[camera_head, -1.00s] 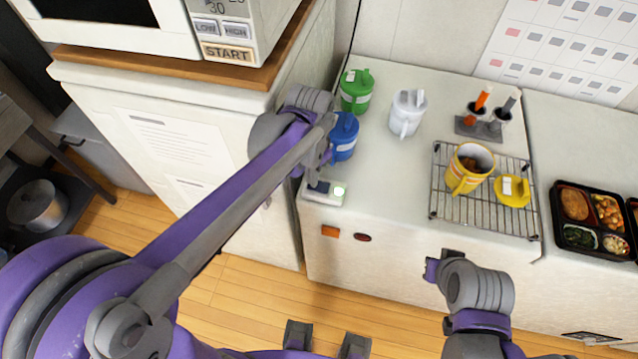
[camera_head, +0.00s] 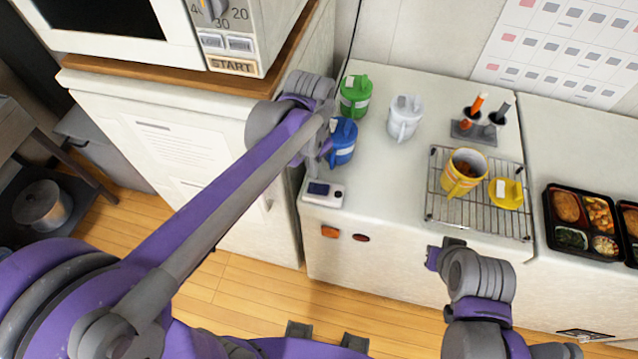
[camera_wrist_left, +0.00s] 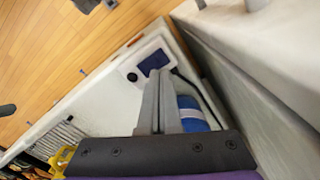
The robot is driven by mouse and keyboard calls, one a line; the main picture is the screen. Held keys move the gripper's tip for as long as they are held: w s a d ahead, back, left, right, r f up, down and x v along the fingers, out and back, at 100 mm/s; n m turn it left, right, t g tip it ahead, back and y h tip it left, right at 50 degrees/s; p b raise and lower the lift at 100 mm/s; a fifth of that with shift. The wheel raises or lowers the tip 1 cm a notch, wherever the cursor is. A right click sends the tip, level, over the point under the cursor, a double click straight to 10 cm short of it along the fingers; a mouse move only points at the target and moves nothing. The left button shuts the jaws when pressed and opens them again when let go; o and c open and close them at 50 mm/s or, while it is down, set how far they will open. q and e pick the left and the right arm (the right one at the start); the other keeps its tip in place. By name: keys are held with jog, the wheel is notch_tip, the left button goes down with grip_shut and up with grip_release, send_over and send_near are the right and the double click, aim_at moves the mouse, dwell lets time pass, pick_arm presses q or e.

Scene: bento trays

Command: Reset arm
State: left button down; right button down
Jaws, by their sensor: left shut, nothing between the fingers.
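My left arm reaches in from the left in the head view. Its gripper (camera_head: 314,165) is shut and empty, above the left edge of the counter beside the blue cup (camera_head: 342,141). In the left wrist view the closed fingers (camera_wrist_left: 158,82) point toward a small white device with a dark screen (camera_head: 322,193), which also shows in the wrist view (camera_wrist_left: 152,62). I cannot tell whether the gripper touches the blue cup. My right gripper (camera_head: 446,252) hangs in front of the counter at the lower right; its fingers are too unclear to judge.
Green (camera_head: 355,96) and white (camera_head: 404,118) lidded cups stand behind the blue one. A wire rack (camera_head: 436,208) holds an open yellow cup (camera_head: 463,172) and yellow lid (camera_head: 505,194). Bento trays (camera_head: 547,212) lie at right. A microwave (camera_head: 230,66) stands on the cabinet at left.

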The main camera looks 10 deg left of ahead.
pick_arm(q)
jog(key=shift+r, duration=0.8)
jog(key=s+a+f+n+t, duration=0.3)
jog(key=s+a+n+t, duration=0.2)
jog(key=s, duration=0.7)
jog(key=shift+a+n+t, duration=0.4)
jog(key=shift+a+n, duration=0.3)
jog(key=shift+a, duration=0.15)
jog(key=shift+d, duration=0.15)
